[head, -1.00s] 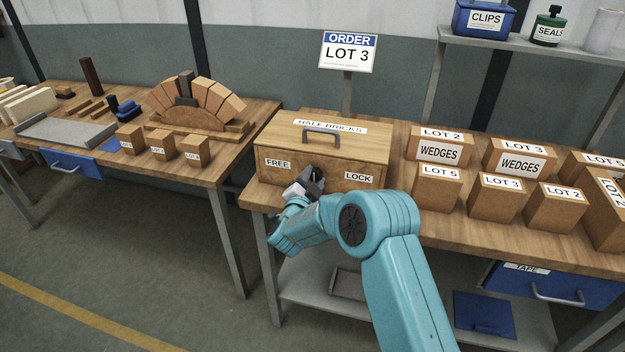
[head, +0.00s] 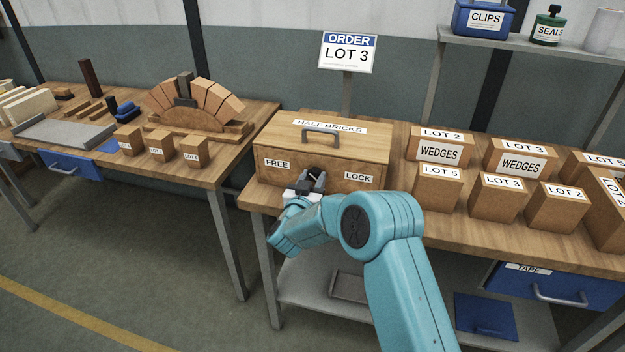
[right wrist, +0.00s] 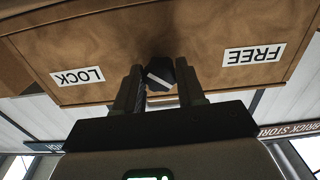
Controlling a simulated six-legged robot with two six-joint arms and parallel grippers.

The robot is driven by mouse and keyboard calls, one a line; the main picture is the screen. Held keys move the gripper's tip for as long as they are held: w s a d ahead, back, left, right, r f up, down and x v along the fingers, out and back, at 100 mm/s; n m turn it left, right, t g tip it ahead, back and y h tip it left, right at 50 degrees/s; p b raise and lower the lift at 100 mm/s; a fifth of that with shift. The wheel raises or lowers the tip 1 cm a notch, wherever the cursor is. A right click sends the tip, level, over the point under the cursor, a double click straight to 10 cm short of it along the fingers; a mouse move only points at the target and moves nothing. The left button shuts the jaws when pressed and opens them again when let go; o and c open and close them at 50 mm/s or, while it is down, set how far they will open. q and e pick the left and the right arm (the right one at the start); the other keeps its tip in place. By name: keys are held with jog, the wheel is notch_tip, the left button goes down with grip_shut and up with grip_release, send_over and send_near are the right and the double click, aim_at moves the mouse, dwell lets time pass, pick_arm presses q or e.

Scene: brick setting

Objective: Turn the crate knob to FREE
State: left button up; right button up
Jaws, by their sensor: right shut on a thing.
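The wooden HALF BRICKS crate (head: 270,135) stands on the right bench with its lid down. Its front carries a FREE label (head: 277,163) at left and a LOCK label (head: 358,177) at right. My right gripper (head: 313,180) is at the crate front between the labels. In the right wrist view the crate (right wrist: 200,40) appears upside down, with LOCK (right wrist: 78,76) at left and FREE (right wrist: 253,54) at right. The dark knob (right wrist: 160,72) with a pale patch sits between the fingers, which are shut on it. Its pointing direction is unclear. My left gripper is out of view.
LOT and WEDGES boxes (head: 436,188) stand right of the crate on the same bench. The left bench holds a brick arch (head: 190,110) and small blocks. A gap separates the benches.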

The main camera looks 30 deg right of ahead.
jog(key=n+p, duration=0.1)
jog(key=n, duration=0.3)
jog(key=shift+s+n+p, duration=0.1)
jog(key=shift+n+p, duration=0.2)
jog(key=shift+n, duration=1.5)
jog(key=shift+d, duration=0.1)
jog(key=shift+f, duration=0.1)
jog(key=o, duration=1)
jog(key=shift+o, duration=0.2)
jog(key=shift+s+a, duration=0.25)
jog(key=shift+a, duration=0.15)
jog(key=b+v, duration=0.2)
jog(key=v, duration=1.3)
jog(key=shift+s, duration=0.2)
